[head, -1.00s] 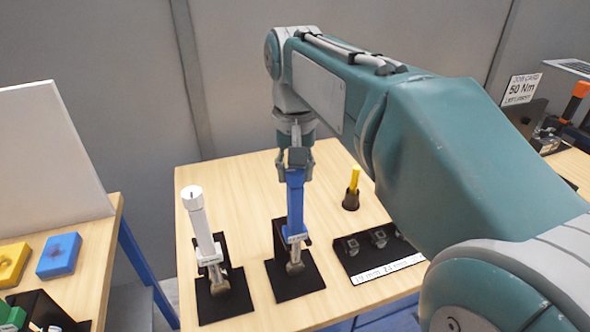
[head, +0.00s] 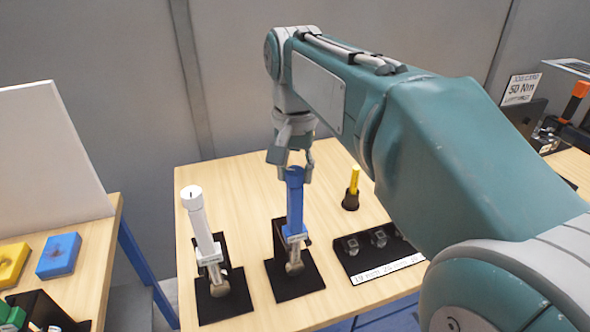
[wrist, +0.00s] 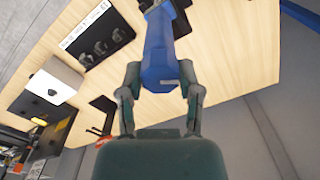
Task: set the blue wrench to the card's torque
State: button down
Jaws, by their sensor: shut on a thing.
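The blue wrench (head: 294,212) stands upright in a black stand (head: 295,275) on the wooden table, its grip end up and its metal head down. My gripper (head: 291,170) is at the top of the blue handle and shut on it. In the wrist view the gripper's two fingers (wrist: 161,92) lie on either side of the blue handle's end (wrist: 158,62). The job card (head: 521,89) at the right reads 50 Nm. Any scale reading on the wrench is too small to read.
A white wrench (head: 198,222) stands in its own black stand left of the blue one. Right of it are a yellow marker in a black cup (head: 351,200) and a black tray of sockets (head: 357,266). A side table at the left holds yellow and blue blocks (head: 58,256).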

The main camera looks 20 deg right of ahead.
aim_at(293, 169)
jog(key=shift+c, duration=1.3)
grip_release()
jog(key=shift+f, duration=0.2)
jog(key=shift+r, duration=0.1)
notch_tip(293, 169, up, 12)
jog(key=shift+w+a, duration=0.1)
jog(key=s+f+n+t, duration=0.2)
jog(key=s+f+n, duration=0.1)
jog(key=s+f, duration=0.4)
jog(key=s+f+n+t, duration=0.3)
jog(key=s+f, duration=0.4)
jog(key=f, duration=0.7)
jog(key=shift+f+t, duration=0.25)
jog(key=shift+t, duration=0.05)
